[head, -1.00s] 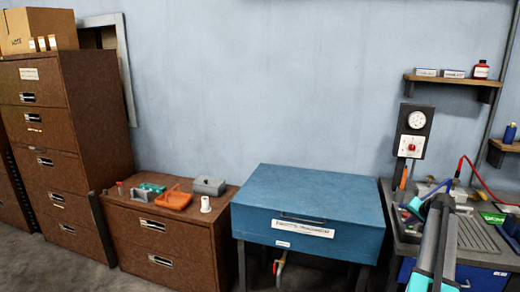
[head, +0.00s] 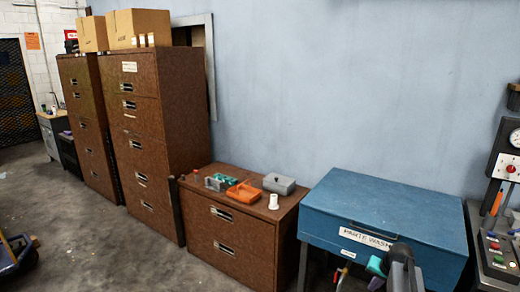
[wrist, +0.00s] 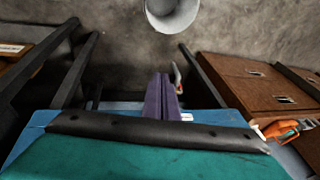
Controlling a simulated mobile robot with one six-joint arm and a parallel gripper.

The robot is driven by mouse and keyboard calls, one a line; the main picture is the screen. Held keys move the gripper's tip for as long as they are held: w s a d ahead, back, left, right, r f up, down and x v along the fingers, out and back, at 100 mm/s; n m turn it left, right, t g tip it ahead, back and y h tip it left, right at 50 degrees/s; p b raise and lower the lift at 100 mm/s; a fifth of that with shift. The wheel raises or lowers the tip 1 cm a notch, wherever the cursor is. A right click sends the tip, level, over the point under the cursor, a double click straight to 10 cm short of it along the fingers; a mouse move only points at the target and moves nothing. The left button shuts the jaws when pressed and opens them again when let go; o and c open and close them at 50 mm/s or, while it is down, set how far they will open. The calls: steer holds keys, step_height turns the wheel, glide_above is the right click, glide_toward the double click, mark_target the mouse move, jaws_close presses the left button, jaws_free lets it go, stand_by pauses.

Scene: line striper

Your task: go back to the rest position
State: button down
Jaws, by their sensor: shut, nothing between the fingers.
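My gripper (wrist: 162,80) shows in the wrist view as two purple fingers pressed together, with nothing between them. It points out over the blue parts washer (wrist: 222,118). In the head view my arm (head: 398,268) shows only as grey and teal links at the bottom right, in front of the parts washer (head: 390,205).
Tall cabinets (head: 165,150) stand farther left. The bench with the gauge panel (head: 508,150) is at right.

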steer(key=s+a+f+n+g, duration=0.1)
steer(key=s+a+f+n, duration=0.3)
steer(key=a, duration=0.6)
steer(key=s+a+f+n+g, duration=0.1)
steer(key=s+a+f+g, duration=0.15)
steer(key=s+a, duration=0.5)
steer(key=s+a+f+n, duration=0.2)
steer(key=s+a+f, duration=0.1)
steer(key=a, duration=0.8)
steer(key=s+f+g+b, duration=0.4)
steer(key=s+f+g, duration=0.2)
steer(key=s+f, duration=1.7)
steer(key=s, duration=0.3)
steer(key=shift+s+a, duration=0.2)
steer(key=shift+a, duration=0.1)
steer(key=shift+d, duration=0.15)
